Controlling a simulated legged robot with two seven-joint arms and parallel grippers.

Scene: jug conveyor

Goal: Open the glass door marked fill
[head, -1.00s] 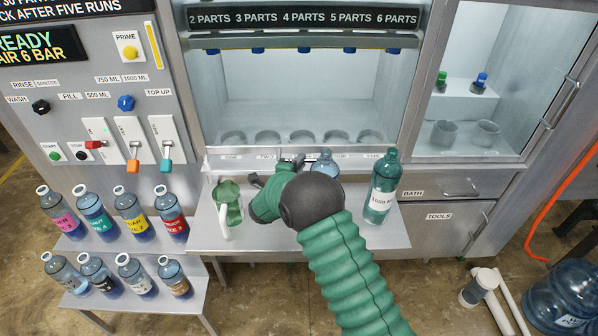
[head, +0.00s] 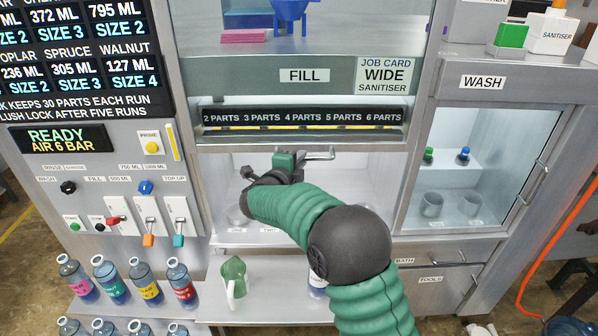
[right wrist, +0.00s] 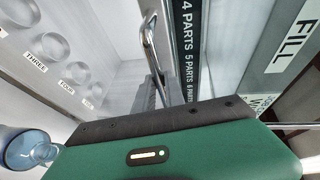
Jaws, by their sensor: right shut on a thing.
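The FILL label (head: 304,75) is on the cabinet front, above the dark parts strip. The metal door handle (head: 320,155) stands just below that strip, high over the fill bay. My right gripper (head: 288,162) is at the handle and shut on it. The right wrist view also shows the bent handle bar (right wrist: 150,45) running down behind the gripper body. The clear pane is hard to make out, but the handle sits near the top of the bay. My left gripper is not in view.
A green jug (head: 233,278) stands on the front shelf, left of my arm. A bottle (head: 318,283) beside it is partly hidden by the arm. The wash cabinet (head: 480,165) is at right, and several coloured bottles stand at lower left.

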